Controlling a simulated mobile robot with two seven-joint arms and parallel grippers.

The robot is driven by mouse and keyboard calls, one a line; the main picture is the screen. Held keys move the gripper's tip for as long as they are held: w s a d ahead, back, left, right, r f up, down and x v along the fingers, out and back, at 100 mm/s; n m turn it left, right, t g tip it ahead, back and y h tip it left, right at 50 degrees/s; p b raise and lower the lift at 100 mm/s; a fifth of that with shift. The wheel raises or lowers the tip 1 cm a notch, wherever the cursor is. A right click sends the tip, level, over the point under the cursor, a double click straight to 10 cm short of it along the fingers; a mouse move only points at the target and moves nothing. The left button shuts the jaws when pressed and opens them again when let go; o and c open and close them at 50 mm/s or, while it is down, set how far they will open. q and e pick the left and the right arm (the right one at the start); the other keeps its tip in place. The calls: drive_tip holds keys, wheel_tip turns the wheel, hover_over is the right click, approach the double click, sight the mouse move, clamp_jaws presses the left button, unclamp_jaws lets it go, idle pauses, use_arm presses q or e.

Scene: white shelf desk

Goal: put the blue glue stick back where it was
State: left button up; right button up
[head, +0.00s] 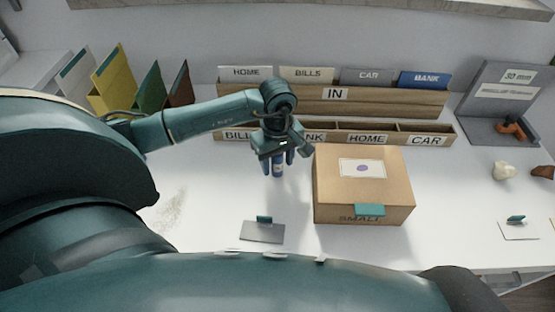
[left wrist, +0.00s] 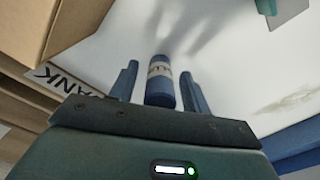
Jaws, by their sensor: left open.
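The blue glue stick (head: 278,168) stands on the white desk just left of the cardboard box in the head view. In the left wrist view the glue stick (left wrist: 160,82) has a blue body and a pale label band. My left gripper (head: 277,162) points down over it. In the left wrist view the two fingers of the left gripper (left wrist: 158,88) are on either side of the glue stick, with a visible gap on each side. The gripper is open. My right gripper is not in view.
A cardboard box (head: 363,210) labelled SMALL stands close right of the gripper. Behind is a wooden sorter (head: 425,125) with labelled compartments. Yellow and green folders (head: 114,80) stand at the left. The desk between is clear.

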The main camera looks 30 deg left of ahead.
use_arm(q)
wheel_tip(320, 180, up, 12)
drive_tip(key=shift+r+b, duration=0.15)
drive_tip(key=shift+b, duration=0.4)
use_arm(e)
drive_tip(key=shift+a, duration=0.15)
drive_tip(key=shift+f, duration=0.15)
